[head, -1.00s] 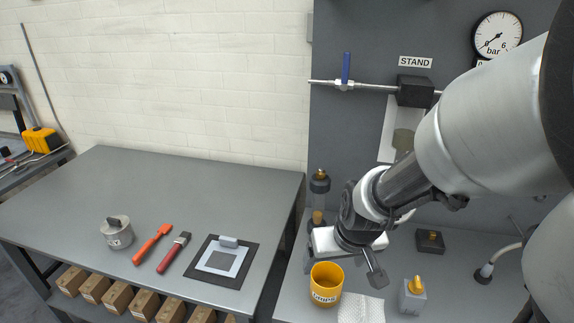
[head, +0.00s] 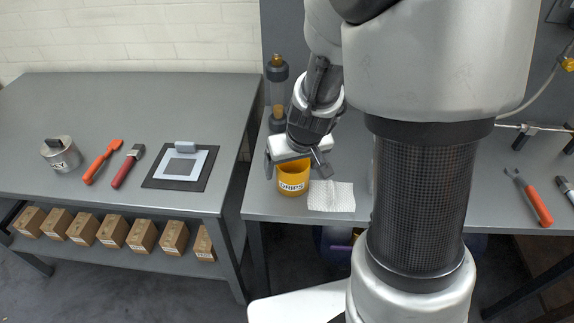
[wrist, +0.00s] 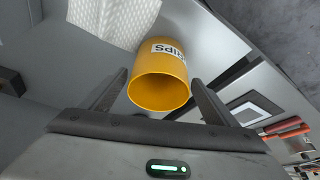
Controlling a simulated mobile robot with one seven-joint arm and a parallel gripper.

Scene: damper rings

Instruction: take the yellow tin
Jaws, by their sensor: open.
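The yellow tin (head: 292,182), labelled DRIPS, stands upright on the grey bench, its upper part partly hidden by my gripper in the head view. My gripper (head: 296,168) is open and over the tin, one finger to each side of its top. In the wrist view the tin (wrist: 160,75) shows its open, empty-looking mouth towards the camera, between the two fingers of my gripper (wrist: 159,78). I cannot tell how far down beside the wall the fingertips reach. No finger visibly presses on it.
A white textured cloth (head: 331,196) lies just right of the tin. A dark cylinder device (head: 277,90) stands behind it. A gap separates this bench from the left table (head: 110,95), which holds a grey canister (head: 61,154), two handled tools and a black mat (head: 205,180).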

